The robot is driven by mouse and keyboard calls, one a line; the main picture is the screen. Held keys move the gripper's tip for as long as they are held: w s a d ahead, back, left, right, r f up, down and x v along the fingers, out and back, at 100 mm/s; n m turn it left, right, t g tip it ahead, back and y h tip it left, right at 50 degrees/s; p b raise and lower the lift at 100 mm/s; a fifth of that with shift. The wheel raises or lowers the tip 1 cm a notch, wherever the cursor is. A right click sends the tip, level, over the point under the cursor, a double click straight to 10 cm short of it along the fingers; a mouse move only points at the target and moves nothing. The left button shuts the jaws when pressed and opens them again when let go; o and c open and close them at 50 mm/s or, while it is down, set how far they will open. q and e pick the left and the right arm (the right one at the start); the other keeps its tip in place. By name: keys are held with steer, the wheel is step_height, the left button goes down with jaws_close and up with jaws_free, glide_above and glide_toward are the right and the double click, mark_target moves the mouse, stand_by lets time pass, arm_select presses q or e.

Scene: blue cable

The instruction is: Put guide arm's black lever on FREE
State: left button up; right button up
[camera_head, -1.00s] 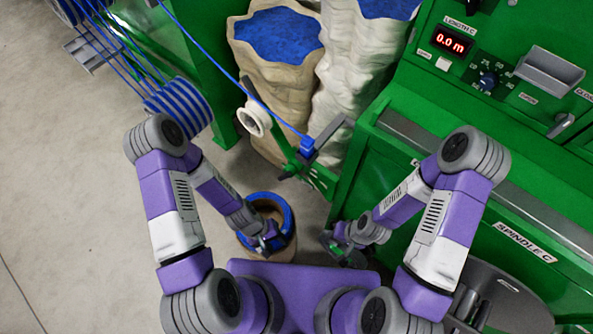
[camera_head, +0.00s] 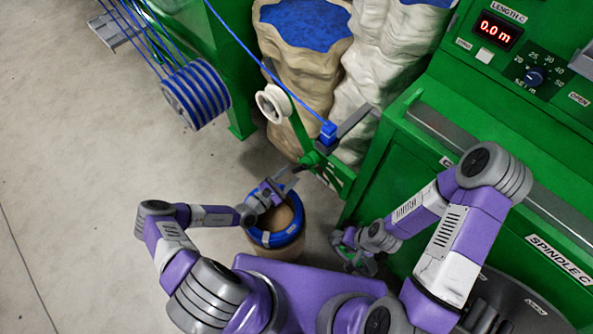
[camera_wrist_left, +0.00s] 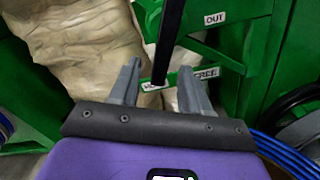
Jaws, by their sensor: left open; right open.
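In the left wrist view the black lever (camera_wrist_left: 168,42) comes down from the top, its lower end between the open fingers of my left gripper (camera_wrist_left: 160,75), with a gap on each side. The lever's end is beside a partly hidden red-and-white label (camera_wrist_left: 155,87), left of the FREE label (camera_wrist_left: 205,73). In the head view my left gripper (camera_head: 287,178) is just below the green guide arm (camera_head: 298,128); the lever is too small to tell there. My right gripper (camera_head: 352,252) is open and empty, low beside the green machine.
The guide arm carries a white roller (camera_head: 272,104) and a blue block (camera_head: 328,134) with the blue cable (camera_head: 245,48). A barrel with a blue coil (camera_head: 262,239) stands under my left gripper. Sacks (camera_head: 300,75) stand behind. An OUT label (camera_wrist_left: 214,18) is above FREE.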

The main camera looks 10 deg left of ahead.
mark_target(295, 171)
arm_select(q)
steer(key=shift+b+x, duration=0.55)
steer(key=shift+x, duration=1.6)
jaws_close()
